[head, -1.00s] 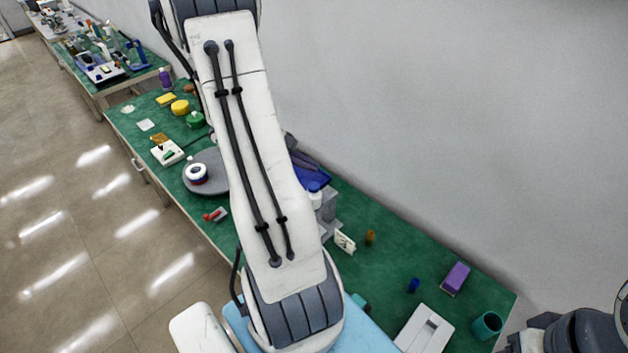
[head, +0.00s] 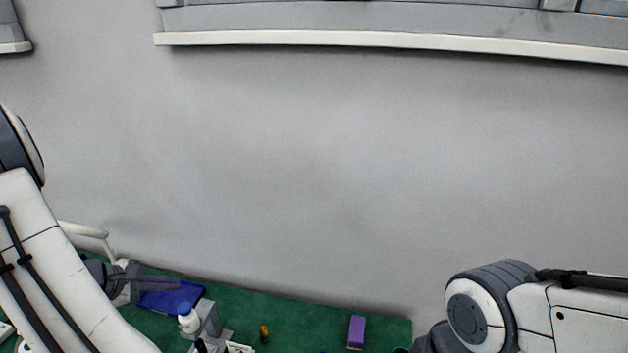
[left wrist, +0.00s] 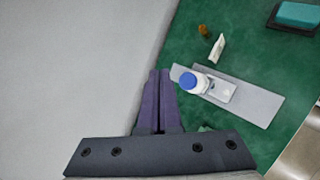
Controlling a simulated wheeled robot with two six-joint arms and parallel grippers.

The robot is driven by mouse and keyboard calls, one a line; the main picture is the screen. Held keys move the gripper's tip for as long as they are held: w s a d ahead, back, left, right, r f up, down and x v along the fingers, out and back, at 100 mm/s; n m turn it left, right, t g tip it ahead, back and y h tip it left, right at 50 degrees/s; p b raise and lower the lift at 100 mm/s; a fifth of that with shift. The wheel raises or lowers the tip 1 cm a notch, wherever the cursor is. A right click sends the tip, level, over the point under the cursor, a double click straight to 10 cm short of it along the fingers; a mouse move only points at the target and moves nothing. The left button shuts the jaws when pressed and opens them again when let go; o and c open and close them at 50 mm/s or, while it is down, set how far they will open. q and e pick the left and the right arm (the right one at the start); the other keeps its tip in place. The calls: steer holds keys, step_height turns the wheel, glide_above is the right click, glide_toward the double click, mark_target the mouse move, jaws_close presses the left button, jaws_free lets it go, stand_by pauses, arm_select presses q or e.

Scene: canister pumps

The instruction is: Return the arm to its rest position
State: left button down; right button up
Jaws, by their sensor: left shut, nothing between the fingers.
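My left arm comes in from the left of the head view. Its gripper (head: 150,283) is beyond the arm link, low over the green table and in front of a blue object. In the left wrist view the two purple-grey fingers of my left gripper (left wrist: 157,85) lie close together, shut and with nothing between them. My right arm shows at the lower right of the head view, but its gripper is not visible.
The green table (head: 295,312) runs along a grey wall. On it are a blue object (head: 172,298), a white bottle (head: 189,321) with a blue cap, also in the left wrist view (left wrist: 198,86), on a grey stand (left wrist: 252,101), a small amber bottle (head: 265,333) and a purple block (head: 356,331).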

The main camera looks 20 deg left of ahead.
arm_select(q)
steer(key=w+d+r+m+g+h+b, duration=0.15)
steer(key=d+m, duration=0.25)
steer(key=d, duration=0.4)
steer(key=w+d+m+g+h, duration=0.1)
steer(key=w+d+m+g, duration=0.2)
steer(key=d, duration=0.5)
steer(key=d+m+g+h+b, duration=0.1)
steer(key=d+m+g, duration=0.1)
steer(key=d+m, duration=0.45)
steer(key=s+d+m+g+y+b, duration=0.2)
steer(key=s+d+m+y, duration=0.3)
steer(key=s+d+m, duration=1)
steer(key=shift+d+r+m+b, duration=0.3)
steer(key=shift+d+m+b, duration=0.4)
steer(key=shift+d+m, duration=0.8)
steer(key=shift+d+n, duration=0.35)
